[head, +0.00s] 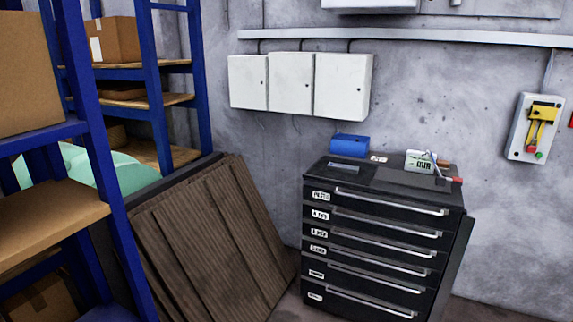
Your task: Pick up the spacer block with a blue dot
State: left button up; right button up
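I see no spacer block with a blue dot in the head view. A black drawer cabinet (373,240) stands against the grey wall. On its top are a blue box-like object (350,145), a small white item with dark lettering (419,161) and a thin tool with a red end (448,177). A small pale card-like item (378,159) lies near the blue object; its details are too small to tell. Neither of my grippers is in view.
Blue shelving (158,95) with cardboard boxes (115,39) stands at the left. Brown ribbed panels (205,245) lean between shelving and cabinet. White wall boxes (343,85) and a switch box with a yellow part (535,128) hang on the wall. Little floor shows.

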aim_at(339, 167)
jog(key=i+l+z, duration=0.1)
jog(key=z, duration=0.35)
jog(key=k+j, duration=0.15)
jog(key=k, duration=0.15)
jog(key=i+u, duration=0.1)
jog(key=u, duration=0.9)
jog(key=i+l+u, duration=0.35)
jog(key=l+u, duration=0.15)
jog(key=l, duration=0.2)
jog(key=i+l+u, duration=0.2)
jog(key=l, duration=0.2)
jog(key=i+l, duration=0.15)
jog(key=l, duration=0.3)
jog(key=i+l+u, duration=0.1)
jog(key=l, duration=0.35)
jog(key=i+l, duration=0.15)
jog(key=l, duration=0.35)
jog(key=i+l+u, duration=0.1)
jog(key=l, duration=0.35)
jog(key=i+l, duration=0.1)
jog(key=l, duration=0.4)
jog(key=i+l, duration=0.1)
jog(key=l, duration=0.35)
jog(key=u, duration=0.05)
